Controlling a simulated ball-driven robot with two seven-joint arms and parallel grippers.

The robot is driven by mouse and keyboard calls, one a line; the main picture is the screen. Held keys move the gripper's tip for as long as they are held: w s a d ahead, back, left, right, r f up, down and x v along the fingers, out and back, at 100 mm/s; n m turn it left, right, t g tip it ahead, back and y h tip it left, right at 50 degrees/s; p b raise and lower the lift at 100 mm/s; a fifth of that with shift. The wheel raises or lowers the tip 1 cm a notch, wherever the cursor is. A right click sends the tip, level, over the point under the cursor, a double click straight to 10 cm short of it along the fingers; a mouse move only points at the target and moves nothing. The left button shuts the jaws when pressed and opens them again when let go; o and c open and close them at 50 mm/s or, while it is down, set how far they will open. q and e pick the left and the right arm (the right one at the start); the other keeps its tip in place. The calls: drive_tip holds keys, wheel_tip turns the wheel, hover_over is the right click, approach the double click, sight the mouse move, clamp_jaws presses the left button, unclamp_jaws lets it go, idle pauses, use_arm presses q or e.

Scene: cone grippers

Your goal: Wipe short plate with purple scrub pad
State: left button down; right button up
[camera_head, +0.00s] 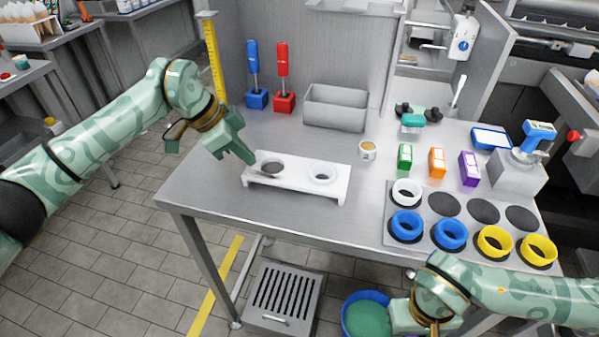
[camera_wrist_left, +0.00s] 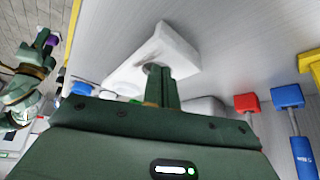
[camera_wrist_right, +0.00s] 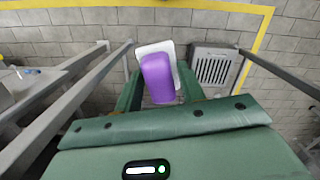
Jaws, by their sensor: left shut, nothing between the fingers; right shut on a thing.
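The purple scrub pad (camera_wrist_right: 158,78), with a white layer behind it, is between the fingers of my right gripper (camera_wrist_right: 160,92). In the head view my right gripper (camera_head: 428,325) is low in front of the table's front edge, and the pad is mostly hidden there. No thing is plainly the short plate; the nearest match is a low white stand (camera_head: 297,185) with two round openings on the table. My left gripper (camera_head: 248,158) is shut and empty, its tips at the stand's left end. The left wrist view shows the stand (camera_wrist_left: 175,45) behind the fingers; contact is unclear.
A grey bin (camera_head: 335,108) and blue and red-handled tools stand behind. Small coloured boxes and a grey tray (camera_head: 463,243) with coloured rings are to the right. A blue bucket (camera_head: 366,299) is below the table's front.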

use_arm(q)
drive_tip(key=shift+f, duration=0.9)
drive_tip(key=shift+r, duration=0.1)
use_arm(e)
drive_tip(key=shift+r, duration=0.15)
